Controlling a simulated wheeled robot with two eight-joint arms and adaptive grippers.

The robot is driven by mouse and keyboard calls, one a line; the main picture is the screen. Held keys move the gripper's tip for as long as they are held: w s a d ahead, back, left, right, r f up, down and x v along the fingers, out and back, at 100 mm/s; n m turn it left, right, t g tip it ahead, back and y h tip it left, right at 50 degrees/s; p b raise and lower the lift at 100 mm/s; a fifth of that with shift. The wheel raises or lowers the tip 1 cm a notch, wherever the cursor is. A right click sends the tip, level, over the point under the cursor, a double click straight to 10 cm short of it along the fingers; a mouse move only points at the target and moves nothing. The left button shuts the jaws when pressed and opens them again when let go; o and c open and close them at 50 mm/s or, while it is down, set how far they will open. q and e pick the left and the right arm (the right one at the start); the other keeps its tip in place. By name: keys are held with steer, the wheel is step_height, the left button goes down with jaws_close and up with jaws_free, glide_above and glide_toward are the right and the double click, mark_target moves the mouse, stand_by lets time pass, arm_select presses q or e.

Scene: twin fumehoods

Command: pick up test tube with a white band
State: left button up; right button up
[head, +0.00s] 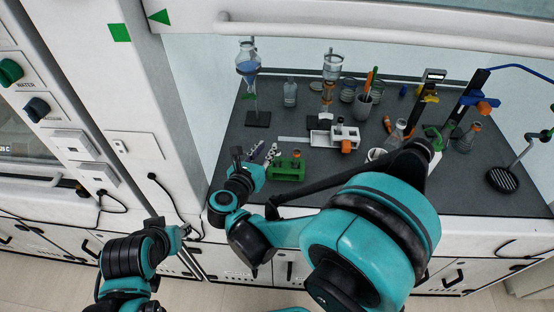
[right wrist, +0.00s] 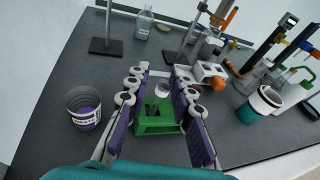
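A green test tube rack (head: 291,174) stands near the front left of the dark worktop; it also shows in the right wrist view (right wrist: 150,126). A small tube top shows at the rack in the head view. In the right wrist view a pale round top (right wrist: 162,90) shows at the rack's far side. I cannot make out a white band on any tube. My right gripper (head: 263,154) is beside the rack's left end in the head view. Its purple-padded fingers (right wrist: 158,104) are apart, with the rack seen between them.
A beaker labelled waste (right wrist: 85,110) stands left of the rack in the wrist view. Behind the rack are a white holder (head: 322,138), a stand with a flask (head: 248,68) and bottles. Several stands and flasks crowd the right. The front left worktop is mostly clear.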

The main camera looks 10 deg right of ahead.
mark_target(277, 160)
steer(key=d+f+m, duration=0.1)
steer(key=f, duration=0.1)
steer(key=f+g+b, duration=0.1)
steer(key=f, duration=0.2)
steer(key=w+d+f+m+g, duration=0.1)
steer(key=f, duration=0.1)
steer(key=shift+w+d+f+m+b, duration=0.1)
steer(key=shift+d+f+m+b, duration=0.2)
steer(key=shift+d+f, duration=0.05)
steer(key=b+x, duration=0.1)
steer(key=x, duration=0.2)
steer(key=b+x, duration=0.1)
steer(key=x, duration=0.2)
steer(key=shift+w+d+r, duration=0.15)
steer(key=shift+w, duration=0.1)
steer(key=shift+c, duration=0.4)
jaws_close()
